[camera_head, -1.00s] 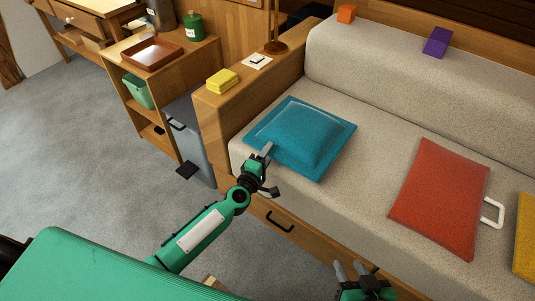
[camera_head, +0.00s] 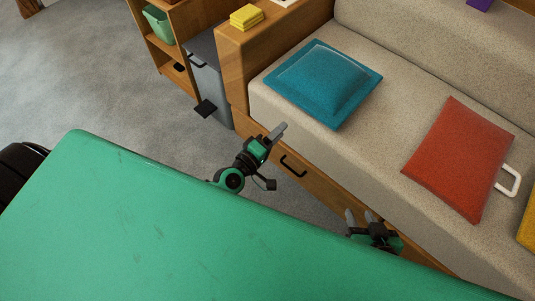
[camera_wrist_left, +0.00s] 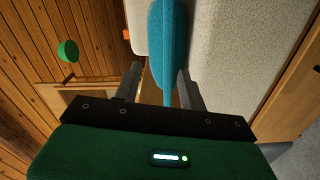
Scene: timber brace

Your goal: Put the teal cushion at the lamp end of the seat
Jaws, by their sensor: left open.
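The teal cushion (camera_head: 324,83) lies flat on the pale seat (camera_head: 385,130), at its left end near the wooden armrest (camera_head: 275,40). My left gripper (camera_head: 274,158) is open and empty in front of the seat edge, apart from the cushion in the head view. In the left wrist view the cushion (camera_wrist_left: 168,45) shows edge-on beyond and between the spread fingers (camera_wrist_left: 160,88). My right gripper (camera_head: 360,216) is open and empty low in front of the seat. The lamp is outside the head view now.
A red cushion (camera_head: 460,158) with a white loop lies further right on the seat, with a yellow one (camera_head: 528,222) beyond. Yellow sponges (camera_head: 246,17) sit on the armrest. A grey bin (camera_head: 210,85) stands left of it. A drawer handle (camera_head: 293,166) juts below the seat.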

